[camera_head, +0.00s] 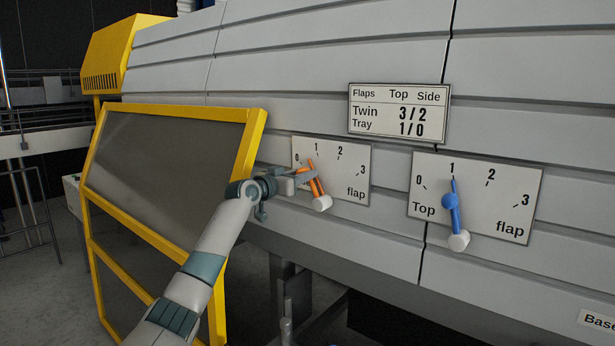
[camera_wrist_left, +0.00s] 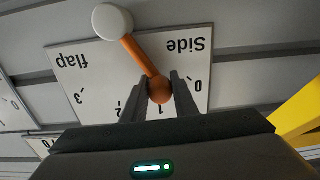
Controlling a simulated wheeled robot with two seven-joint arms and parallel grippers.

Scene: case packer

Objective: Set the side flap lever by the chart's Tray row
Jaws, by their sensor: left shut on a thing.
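My left gripper (camera_head: 310,178) is shut on this lever. In the left wrist view the fingers (camera_wrist_left: 160,88) lie either side of the lever's round orange knob (camera_wrist_left: 160,92), and the plate appears upside down with "Side" readable. The chart (camera_head: 398,114) reads Twin 3/2 and Tray 1/0 under Top and Side. My right gripper is not in view.
A second plate (camera_head: 500,190) marked Top flap has a blue lever (camera_head: 453,208) pointing at 1. A yellow-framed dark panel (camera_head: 165,160) stands out left of the side plate, close to my left arm. The grey machine front is otherwise mostly flat.

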